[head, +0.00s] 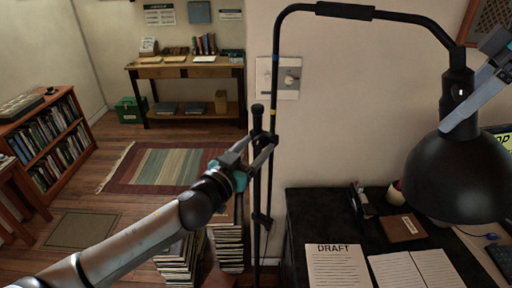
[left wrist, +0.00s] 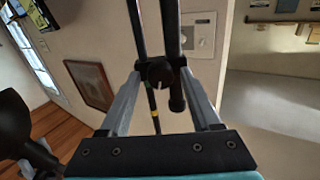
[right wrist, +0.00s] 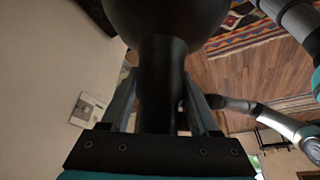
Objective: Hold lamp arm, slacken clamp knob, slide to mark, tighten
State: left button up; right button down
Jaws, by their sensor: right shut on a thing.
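A black lamp stand (head: 275,70) rises beside the wall, its arm (head: 345,11) running right to a black domed lamp head (head: 458,180). My right gripper (head: 462,108) is shut on the lamp's dark neck above the shade; the neck (right wrist: 163,85) lies between its fingers in the right wrist view. My left gripper (head: 267,142) is at the clamp on the upright. In the left wrist view the round clamp knob (left wrist: 158,73) sits between the open fingertips, with gaps visible. A small yellow band (left wrist: 152,100) shows on the pole there; a blue band (head: 273,113) shows in the head view.
A dark desk (head: 310,215) at right holds a DRAFT sheet (head: 338,268), an open book (head: 415,270) and a brown notebook (head: 403,228). Book stacks (head: 228,245) stand near the pole's foot. A wall switch plate (head: 288,78) is close behind. Floor on the left is mostly free.

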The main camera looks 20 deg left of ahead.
pick_arm(q)
grip_shut()
pick_arm(e)
jog(key=shift+r, duration=0.15)
dwell(0.4)
pick_arm(q)
jog(key=m, duration=1)
jog(key=shift+f+m, duration=0.1)
jog(key=shift+m, duration=0.2)
jog(key=m, duration=0.4)
jog(key=shift+m+h, duration=0.3)
jog(key=m, duration=0.7)
jog(key=shift+a+m+h, duration=0.1)
jog(key=shift+m+h, duration=0.2)
jog(key=shift+h, duration=0.1)
jog(key=shift+m, duration=2)
